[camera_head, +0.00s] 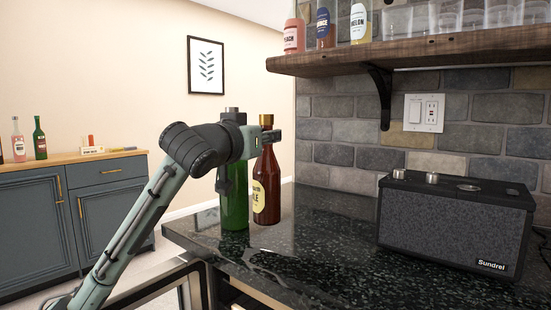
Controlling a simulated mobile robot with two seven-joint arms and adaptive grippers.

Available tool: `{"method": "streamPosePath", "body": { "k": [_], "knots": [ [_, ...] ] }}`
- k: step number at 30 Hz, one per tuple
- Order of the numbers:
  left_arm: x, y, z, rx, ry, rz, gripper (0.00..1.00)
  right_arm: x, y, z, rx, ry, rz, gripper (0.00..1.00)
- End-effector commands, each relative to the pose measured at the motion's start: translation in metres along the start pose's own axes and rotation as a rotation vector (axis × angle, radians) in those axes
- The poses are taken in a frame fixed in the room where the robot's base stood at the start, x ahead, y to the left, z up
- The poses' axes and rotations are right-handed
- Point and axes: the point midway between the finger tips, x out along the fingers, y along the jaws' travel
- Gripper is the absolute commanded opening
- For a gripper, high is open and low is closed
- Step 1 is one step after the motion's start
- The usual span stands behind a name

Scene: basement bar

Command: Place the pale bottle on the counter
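The dark speckled counter (310,268) runs across the front. My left gripper (258,150) is over the counter's left end, in front of the upper parts of a green bottle (235,212) and a brown bottle (268,185). My wrist hides much of its fingers, so I cannot tell whether it is open or touches either bottle. My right gripper is out of view.
A dark speaker (452,230) stands on the counter's right. The wooden shelf (420,52) also holds a pink bottle (294,36), an orange-and-blue bottle (325,25) and several glasses (447,18). The middle counter is clear. A blue sideboard (75,215) with bottles stands far left.

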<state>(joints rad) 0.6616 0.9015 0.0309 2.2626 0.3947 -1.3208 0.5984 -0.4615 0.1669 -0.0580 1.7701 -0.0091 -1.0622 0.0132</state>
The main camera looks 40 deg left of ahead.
Motion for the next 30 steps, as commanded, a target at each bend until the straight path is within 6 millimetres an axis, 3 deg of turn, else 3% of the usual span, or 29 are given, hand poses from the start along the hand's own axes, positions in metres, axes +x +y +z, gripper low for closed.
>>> {"method": "streamPosePath", "body": {
  "k": [7,10,15,20,28,29,30],
  "knots": [
    [0.016,0.012,0.012,-0.001,0.005,-0.001,0.0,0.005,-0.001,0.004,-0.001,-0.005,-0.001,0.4],
    [0.016,0.012,0.027,0.001,0.001,-0.001,0.0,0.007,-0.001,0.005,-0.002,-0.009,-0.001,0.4],
    [0.015,0.012,0.048,0.002,0.004,-0.001,0.0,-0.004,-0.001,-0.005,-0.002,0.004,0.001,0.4],
    [0.015,0.012,0.05,0.0,0.007,0.0,0.0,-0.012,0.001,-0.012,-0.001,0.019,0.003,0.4],
    [0.015,0.012,0.053,0.0,0.006,0.0,0.0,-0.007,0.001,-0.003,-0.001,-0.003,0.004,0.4],
    [0.016,0.012,0.055,0.0,0.001,0.0,0.21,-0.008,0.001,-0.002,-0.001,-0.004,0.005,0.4],
    [0.016,0.012,0.054,0.0,0.001,0.0,0.26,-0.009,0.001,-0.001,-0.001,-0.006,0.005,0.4]
  ]
}}
